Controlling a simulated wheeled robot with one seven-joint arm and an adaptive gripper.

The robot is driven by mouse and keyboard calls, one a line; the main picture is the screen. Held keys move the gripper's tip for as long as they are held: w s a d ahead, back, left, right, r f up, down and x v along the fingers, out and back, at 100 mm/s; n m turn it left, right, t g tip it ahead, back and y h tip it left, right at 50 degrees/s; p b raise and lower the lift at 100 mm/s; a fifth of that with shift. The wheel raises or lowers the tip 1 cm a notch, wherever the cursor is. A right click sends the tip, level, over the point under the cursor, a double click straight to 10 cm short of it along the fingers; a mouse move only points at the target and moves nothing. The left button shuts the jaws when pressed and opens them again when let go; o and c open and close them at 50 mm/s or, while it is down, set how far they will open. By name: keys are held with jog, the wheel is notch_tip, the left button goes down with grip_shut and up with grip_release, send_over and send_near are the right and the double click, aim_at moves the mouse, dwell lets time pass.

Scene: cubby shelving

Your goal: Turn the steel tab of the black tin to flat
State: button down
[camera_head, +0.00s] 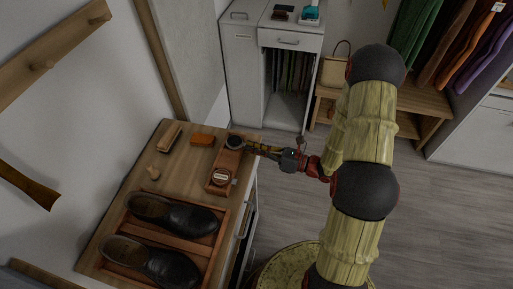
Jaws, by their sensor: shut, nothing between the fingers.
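The black tin (235,142) is a small dark round thing at the far end of a reddish-brown wooden holder (229,161) on the cabinet top. Its steel tab is too small to make out, so I cannot tell how it is turned. My gripper (250,147) reaches in from the right, with its fingers shut and empty. The fingertips are at the right side of the black tin; I cannot tell whether they touch it.
A pale-labelled item (220,177) sits at the holder's near end. An orange block (202,139), a brush (170,136) and a small wooden piece (153,173) lie to the left. Black shoes (172,213) rest in a wooden tray in front. Bare wooden top (188,172) lies between them.

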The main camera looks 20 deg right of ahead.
dwell(0.5)
jog(key=shift+n, duration=0.6)
jog(key=c, duration=1.8)
grip_release()
jog(key=shift+o, duration=0.4)
jog(key=shift+w+a+f, duration=0.25)
jog(key=shift+a, duration=0.3)
jog(key=shift+s+d+f, duration=0.1)
jog(key=shift+s+d, duration=0.15)
jog(key=shift+d, duration=0.1)
jog(key=p+v, duration=0.1)
jog(key=v, duration=0.7)
jog(key=shift+p, duration=0.5)
jog(key=v, duration=1.2)
jog(key=shift+s+r, duration=0.15)
jog(key=shift+r, duration=0.1)
